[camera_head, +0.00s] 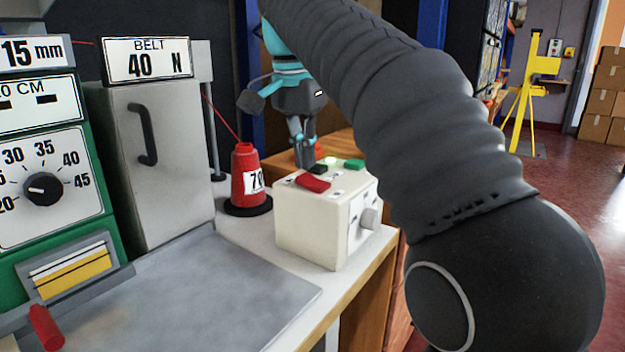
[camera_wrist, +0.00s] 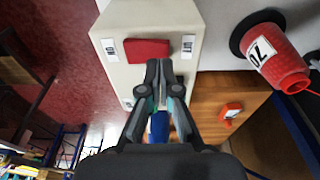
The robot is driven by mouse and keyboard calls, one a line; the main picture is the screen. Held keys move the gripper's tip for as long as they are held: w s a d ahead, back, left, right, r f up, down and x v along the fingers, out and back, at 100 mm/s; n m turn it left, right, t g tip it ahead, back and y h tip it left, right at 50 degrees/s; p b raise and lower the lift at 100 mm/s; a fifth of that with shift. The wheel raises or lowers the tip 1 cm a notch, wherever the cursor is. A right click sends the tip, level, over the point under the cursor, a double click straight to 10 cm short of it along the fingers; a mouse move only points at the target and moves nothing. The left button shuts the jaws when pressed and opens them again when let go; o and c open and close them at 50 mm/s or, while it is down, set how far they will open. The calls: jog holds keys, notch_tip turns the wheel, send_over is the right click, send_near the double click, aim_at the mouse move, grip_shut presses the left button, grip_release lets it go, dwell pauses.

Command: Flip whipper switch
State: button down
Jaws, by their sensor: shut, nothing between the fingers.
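A cream-white box (camera_head: 312,228) stands near the right edge of the bench, with a red rocker switch (camera_head: 313,183) on its top face. The rocker also shows in the wrist view (camera_wrist: 148,50), with a small label at each end. I cannot tell which way it is tipped. A green part (camera_head: 354,164) and a lit greenish lamp (camera_head: 330,160) sit behind the rocker, and a grey knob (camera_head: 369,218) is on the side. My gripper (camera_head: 304,160) points down over the back of the box; in the wrist view its fingers (camera_wrist: 160,66) are together and empty, just short of the rocker. Contact is unclear.
A red thread cone (camera_head: 245,170) marked 70 stands left of the box. A grey cabinet (camera_head: 175,195) labelled BELT 40 N and a green dial machine (camera_head: 90,222) are further left. The grey bench plate (camera_head: 225,290) in front is clear.

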aim_at(305, 177)
jog(key=shift+f+b, duration=0.65)
jog(key=shift+f, duration=0.3)
dwell(0.5)
jog(key=shift+r, duration=0.15)
notch_tip(305, 177, up, 5)
jog(key=p, duration=0.5)
jog(key=shift+r, duration=0.9)
